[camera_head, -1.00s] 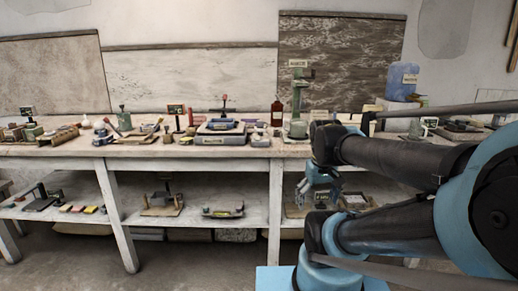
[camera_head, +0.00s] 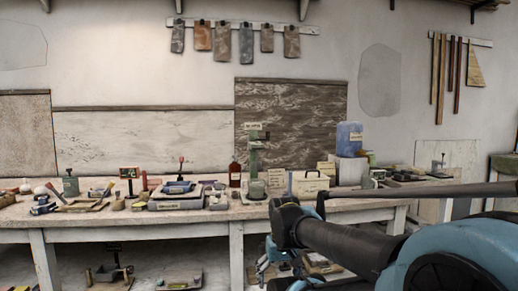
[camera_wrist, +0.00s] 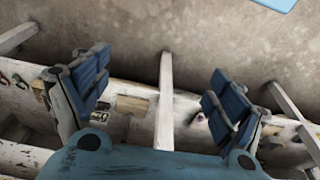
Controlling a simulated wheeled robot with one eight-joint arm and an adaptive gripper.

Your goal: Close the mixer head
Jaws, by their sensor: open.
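A tall green machine that looks like the mixer (camera_head: 253,160) stands on the bench in the head view, left of the white box. It has an upright column, an arm-like part near the top and a small label above. Whether its head is raised or lowered is too small to tell. My gripper (camera_wrist: 158,100) is open and empty in the wrist view, its blue finger pads wide apart. In the head view it hangs low in front of the bench, below the tabletop and the mixer, partly hidden by my arm. The mixer is not recognisable in the wrist view.
The long bench (camera_head: 120,228) carries a brown bottle (camera_head: 235,175) just left of the mixer, a white box (camera_head: 310,184) to its right, and a blue container (camera_head: 349,139) farther right. Bench legs and a lower shelf are near my gripper. Floor shows in the wrist view.

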